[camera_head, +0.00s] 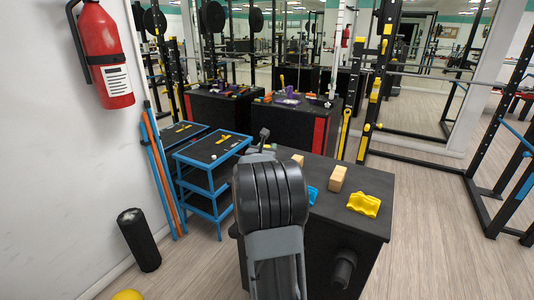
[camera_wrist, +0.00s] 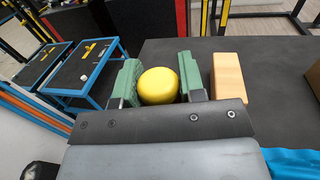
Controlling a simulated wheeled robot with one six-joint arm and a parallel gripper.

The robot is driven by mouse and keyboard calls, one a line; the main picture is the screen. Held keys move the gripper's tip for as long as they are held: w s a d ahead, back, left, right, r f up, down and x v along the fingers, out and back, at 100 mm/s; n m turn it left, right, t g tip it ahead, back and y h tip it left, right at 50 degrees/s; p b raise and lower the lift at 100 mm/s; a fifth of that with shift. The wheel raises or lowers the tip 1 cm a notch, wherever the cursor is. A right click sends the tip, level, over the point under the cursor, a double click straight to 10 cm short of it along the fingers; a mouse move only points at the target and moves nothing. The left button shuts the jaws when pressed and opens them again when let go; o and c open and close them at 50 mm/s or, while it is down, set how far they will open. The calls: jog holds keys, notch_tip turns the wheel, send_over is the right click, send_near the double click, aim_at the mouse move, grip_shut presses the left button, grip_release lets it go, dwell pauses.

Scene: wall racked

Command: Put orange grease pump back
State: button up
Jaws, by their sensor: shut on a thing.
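My gripper (camera_wrist: 157,78) has its two green pads closed around a rounded yellow thing (camera_wrist: 158,86) in the wrist view. Only the thing's smooth top shows, so I cannot tell what it is or whether it touches the table. In the head view my arm hides most of my gripper and what it holds. I cannot pick out an orange grease pump in either view.
The black table (camera_head: 331,209) bears wooden blocks (camera_head: 338,178), a blue thing (camera_head: 312,195) and a yellow thing (camera_head: 363,204). One block (camera_wrist: 228,77) stands close right of my gripper. A blue cart (camera_head: 213,150) and poles (camera_head: 163,170) stand left. A fire extinguisher (camera_head: 103,55) hangs on the wall.

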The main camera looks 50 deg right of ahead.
jog(key=shift+f, duration=0.45)
jog(key=shift+f, duration=0.15)
jog(key=o, duration=1)
